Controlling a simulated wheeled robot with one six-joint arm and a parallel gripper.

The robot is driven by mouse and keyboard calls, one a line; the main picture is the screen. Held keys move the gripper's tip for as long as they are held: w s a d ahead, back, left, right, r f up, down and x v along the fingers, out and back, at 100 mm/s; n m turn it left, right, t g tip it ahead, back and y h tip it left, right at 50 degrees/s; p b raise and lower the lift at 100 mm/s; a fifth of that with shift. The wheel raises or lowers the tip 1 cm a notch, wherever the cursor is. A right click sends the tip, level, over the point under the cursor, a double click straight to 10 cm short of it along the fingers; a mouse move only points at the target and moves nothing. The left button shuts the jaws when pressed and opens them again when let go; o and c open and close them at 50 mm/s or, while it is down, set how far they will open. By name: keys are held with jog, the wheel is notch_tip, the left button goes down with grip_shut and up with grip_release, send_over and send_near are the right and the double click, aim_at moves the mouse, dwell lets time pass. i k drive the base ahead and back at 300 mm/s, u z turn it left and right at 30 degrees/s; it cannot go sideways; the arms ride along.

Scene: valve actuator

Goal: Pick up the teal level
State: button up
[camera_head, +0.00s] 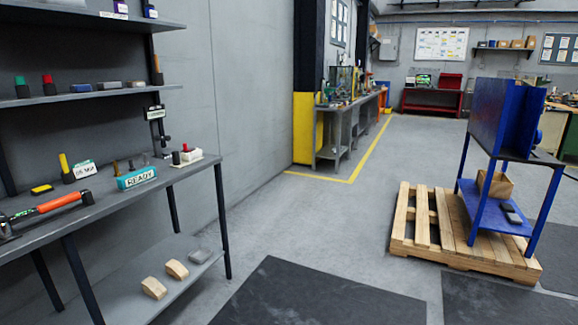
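I cannot pick out a teal level for certain. The clearest teal thing is a block or tray (137,179) with a white READY label, on the grey workbench (165,177) at the left. Small upright pieces stand at it; whether in or behind it I cannot tell. My gripper is not in view.
An orange-handled tool (62,203), a yellow-topped piece (65,167) and a red-topped piece (185,153) are on the workbench. Curved tan blocks (153,287) lie on its lower shelf. A wooden pallet (425,245) bears a blue stand (490,212). The middle floor is clear.

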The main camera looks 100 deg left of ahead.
aim_at(135, 179)
jog(key=u, duration=4.3)
jog(key=k, duration=0.6)
jog(key=z, duration=0.5)
jog(key=i, duration=0.95)
jog(key=z, duration=0.65)
jog(key=i, duration=1.7)
jog(key=u, duration=0.5)
jog(key=i, duration=1)
jog(key=u, duration=0.75)
